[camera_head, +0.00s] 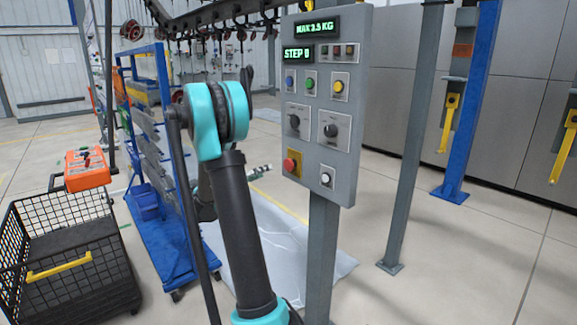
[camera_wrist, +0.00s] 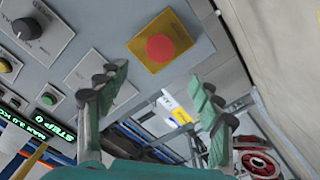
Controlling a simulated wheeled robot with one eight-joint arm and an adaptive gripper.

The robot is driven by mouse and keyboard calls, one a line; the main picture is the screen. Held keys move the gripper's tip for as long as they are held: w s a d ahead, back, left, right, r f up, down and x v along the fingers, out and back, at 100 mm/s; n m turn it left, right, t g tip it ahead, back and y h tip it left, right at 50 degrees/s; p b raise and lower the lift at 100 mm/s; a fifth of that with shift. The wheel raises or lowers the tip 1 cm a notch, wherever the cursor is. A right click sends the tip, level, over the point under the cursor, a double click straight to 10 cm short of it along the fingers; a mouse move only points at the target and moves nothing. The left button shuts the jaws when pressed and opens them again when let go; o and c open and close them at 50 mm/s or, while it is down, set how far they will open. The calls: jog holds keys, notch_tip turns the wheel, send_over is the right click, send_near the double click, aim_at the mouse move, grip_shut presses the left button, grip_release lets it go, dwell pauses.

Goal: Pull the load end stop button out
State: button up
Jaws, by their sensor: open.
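A red mushroom button on a yellow square plate (camera_head: 291,162) sits at the lower left of the grey control panel (camera_head: 345,75). In the wrist view the red button (camera_wrist: 160,48) is at top centre, slightly above and beyond my fingertips. My gripper (camera_wrist: 158,78) is open and empty, its two teal-and-dark fingers spread apart. The fingers are apart from the button, with the panel face behind the left one. In the head view my arm hides most of the gripper. No label on the red button is readable.
The panel also has dark knobs (camera_head: 330,131), coloured buttons (camera_head: 310,84) and a white button (camera_head: 326,177) close to the red one. Its displays read MAX 3.5 KG and STEP 0. A blue rack (camera_head: 165,245) and black wire basket (camera_head: 70,245) stand left.

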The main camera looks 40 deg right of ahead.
aim_at(287, 164)
jog(key=d, duration=0.8)
jog(key=w+d, duration=0.1)
jog(key=d, duration=0.4)
jog(key=shift+d, duration=0.1)
jog(key=shift+c, duration=0.6)
